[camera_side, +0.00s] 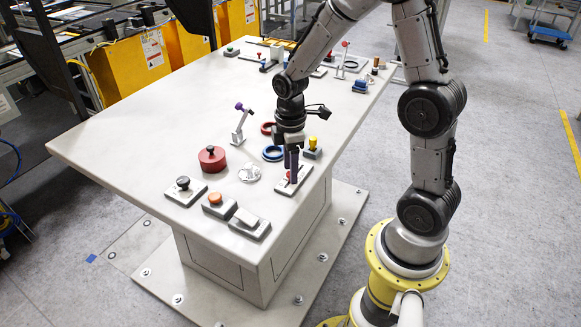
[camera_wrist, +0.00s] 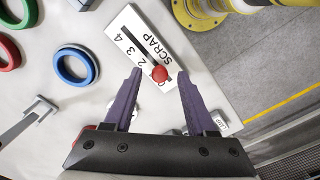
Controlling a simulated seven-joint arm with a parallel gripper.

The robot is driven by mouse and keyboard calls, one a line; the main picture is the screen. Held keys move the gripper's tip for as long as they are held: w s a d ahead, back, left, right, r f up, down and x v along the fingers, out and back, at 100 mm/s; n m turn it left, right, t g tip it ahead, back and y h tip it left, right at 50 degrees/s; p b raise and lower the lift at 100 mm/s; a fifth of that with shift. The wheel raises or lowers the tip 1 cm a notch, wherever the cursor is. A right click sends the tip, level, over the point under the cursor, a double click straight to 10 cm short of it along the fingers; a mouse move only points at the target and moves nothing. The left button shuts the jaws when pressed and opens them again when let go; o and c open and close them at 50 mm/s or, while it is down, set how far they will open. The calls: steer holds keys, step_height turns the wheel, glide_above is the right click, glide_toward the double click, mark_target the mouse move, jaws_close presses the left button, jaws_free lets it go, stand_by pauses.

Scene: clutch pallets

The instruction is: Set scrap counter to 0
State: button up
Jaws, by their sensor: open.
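The scrap counter (camera_wrist: 187,72) is a white plate marked SCRAP, with a dark slot and a row of numbers; 4, 3 and 2 read clearly in the wrist view. Its red knob (camera_wrist: 159,73) stands in the slot just past the 2, towards the lower right; I cannot tell its exact number. My gripper (camera_wrist: 159,72) is open, its two purple fingers pointing at the plate. The knob shows between the fingertips, with gaps on both sides. In the side view my gripper (camera_side: 291,178) is low over the counter (camera_side: 303,173) near the table's edge, hiding part of it.
Blue ring (camera_wrist: 77,66) and green ring (camera_wrist: 8,52) lie left of the counter. A yellow-topped control (camera_side: 313,144), a red round block (camera_side: 212,158) and a lever (camera_side: 239,123) stand nearby. Switch boxes (camera_side: 250,223) line the front edge. The table's middle left is clear.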

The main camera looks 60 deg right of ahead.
steer(key=shift+f, duration=0.2)
jaws_close()
stand_by(1.4)
